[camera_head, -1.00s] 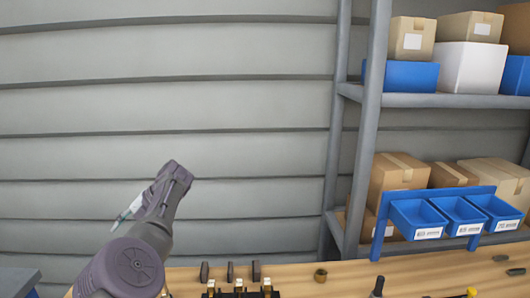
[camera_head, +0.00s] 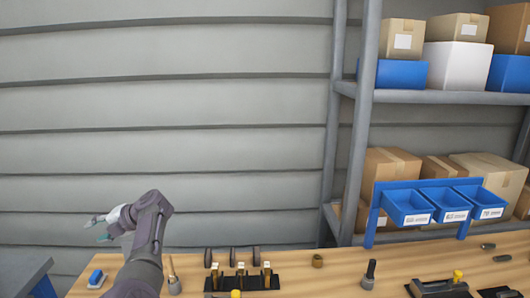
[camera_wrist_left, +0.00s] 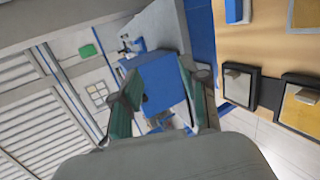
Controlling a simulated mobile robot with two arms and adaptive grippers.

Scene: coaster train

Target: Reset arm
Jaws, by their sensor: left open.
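My left gripper (camera_head: 104,226) is at the lower left of the head view, held above the left end of the wooden workbench (camera_head: 335,285). Its teal-tipped fingers point left, away from the bench's middle. In the left wrist view the two fingers (camera_wrist_left: 163,105) are spread apart with nothing between them. A blue box-shaped thing (camera_wrist_left: 152,82) shows beyond them, at some distance. My right gripper is in neither view.
Dark wheels (camera_head: 232,257) stand on the bench behind a black holder (camera_head: 222,284). A small brown cylinder (camera_head: 317,261) stands right of them. Blue bins (camera_head: 408,207) hang on a rack at the right, before a grey shelf (camera_head: 440,98) with boxes. A grey wall lies behind.

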